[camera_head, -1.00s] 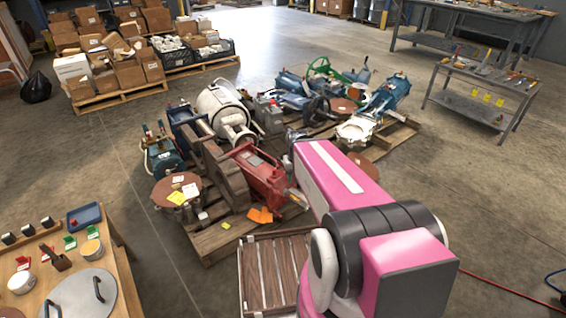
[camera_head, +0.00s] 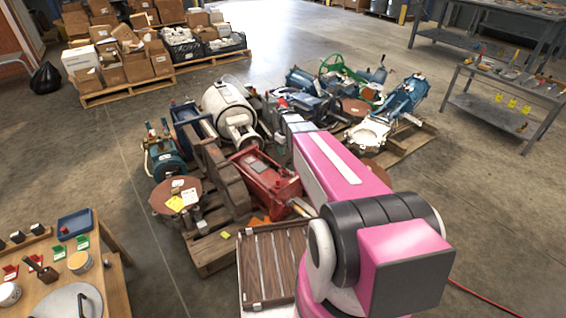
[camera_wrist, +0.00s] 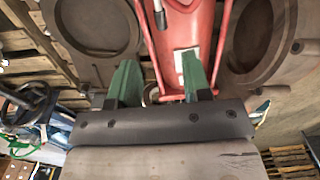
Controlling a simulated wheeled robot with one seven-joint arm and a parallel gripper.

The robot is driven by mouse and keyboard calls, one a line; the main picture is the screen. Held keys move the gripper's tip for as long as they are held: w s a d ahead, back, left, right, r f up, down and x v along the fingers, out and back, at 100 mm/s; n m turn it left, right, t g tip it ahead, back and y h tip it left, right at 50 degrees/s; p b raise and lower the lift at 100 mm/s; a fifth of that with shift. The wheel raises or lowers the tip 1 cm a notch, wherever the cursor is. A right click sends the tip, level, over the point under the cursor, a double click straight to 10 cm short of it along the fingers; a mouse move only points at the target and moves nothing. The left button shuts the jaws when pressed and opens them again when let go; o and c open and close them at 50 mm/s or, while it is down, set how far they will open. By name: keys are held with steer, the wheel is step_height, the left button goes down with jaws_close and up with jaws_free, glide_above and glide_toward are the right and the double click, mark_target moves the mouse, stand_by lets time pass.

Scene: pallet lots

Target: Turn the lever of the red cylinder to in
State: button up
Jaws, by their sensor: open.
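The red cylinder (camera_head: 266,184) lies on the pallet of machine parts in the head view. In the wrist view its red body (camera_wrist: 185,28) runs up between the fingers, with thin red rods and a pale label on it. A small grey piece (camera_wrist: 159,14) at the top of that view may be its lever; I cannot tell for sure. My gripper (camera_wrist: 160,80) has two green fingers, apart and empty, pointing at the red body. I cannot tell whether either finger touches it. In the head view my pink arm hides the gripper.
Brown parts with round recesses (camera_wrist: 262,40) flank the red body. In the head view a white tank (camera_head: 226,105) and blue machines crowd the pallet (camera_head: 214,254). A wooden table (camera_head: 118,290) stands front left. Open floor (camera_head: 480,200) lies to the right.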

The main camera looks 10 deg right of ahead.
step_height(320, 180, down, 11)
steer(key=shift+a+r, duration=0.1)
steer(key=shift+r, duration=0.05)
stand_by(0.4)
jaws_close()
